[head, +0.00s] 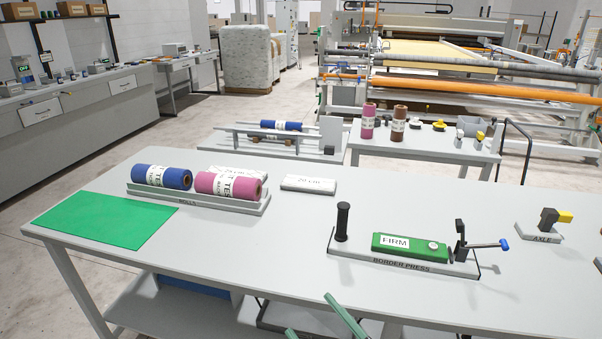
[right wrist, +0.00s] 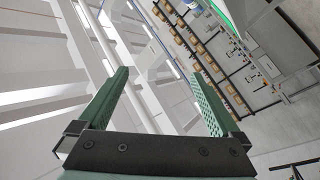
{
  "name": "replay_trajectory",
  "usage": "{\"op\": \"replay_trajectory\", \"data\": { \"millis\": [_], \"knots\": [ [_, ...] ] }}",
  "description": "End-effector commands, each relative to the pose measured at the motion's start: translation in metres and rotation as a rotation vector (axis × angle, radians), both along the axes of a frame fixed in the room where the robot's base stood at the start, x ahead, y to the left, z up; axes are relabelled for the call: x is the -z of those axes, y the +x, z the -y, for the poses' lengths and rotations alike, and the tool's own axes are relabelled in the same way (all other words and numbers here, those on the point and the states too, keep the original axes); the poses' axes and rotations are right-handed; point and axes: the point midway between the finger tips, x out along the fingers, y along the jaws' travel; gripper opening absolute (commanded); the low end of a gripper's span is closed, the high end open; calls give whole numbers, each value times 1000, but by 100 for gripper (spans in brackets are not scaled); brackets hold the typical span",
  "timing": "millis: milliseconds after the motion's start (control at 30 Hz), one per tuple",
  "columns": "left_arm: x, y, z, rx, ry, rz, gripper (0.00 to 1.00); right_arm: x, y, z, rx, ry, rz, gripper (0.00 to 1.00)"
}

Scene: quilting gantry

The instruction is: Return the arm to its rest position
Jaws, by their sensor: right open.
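My right gripper (head: 318,322) shows at the bottom edge of the head view, in front of the near edge of the grey table (head: 278,236). Its two green fingers are spread apart with nothing between them. The right wrist view also shows the gripper (right wrist: 168,95) with its fingers wide apart and empty, against the ceiling and wall. The rest of the right arm is out of the head view. My left gripper is in neither view.
On the table are a green mat (head: 105,222), a rack (head: 200,202) with blue (head: 162,176) and pink (head: 229,185) rolls, a white pad (head: 308,184), a border press (head: 400,262) holding a green FIRM block (head: 408,246), and an axle fixture (head: 541,232). Bare table lies between them.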

Motion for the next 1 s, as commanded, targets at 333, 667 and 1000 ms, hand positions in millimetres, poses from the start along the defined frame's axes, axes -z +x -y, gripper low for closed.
{"op": "replay_trajectory", "data": {
  "millis": [333,667,1000],
  "knots": [
    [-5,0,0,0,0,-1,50,199,-95,115,423,167,-885,100],
    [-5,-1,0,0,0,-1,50,245,-154,141,532,205,-1132,100],
    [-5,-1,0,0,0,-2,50,245,-153,141,531,203,-1129,100]
  ]
}}
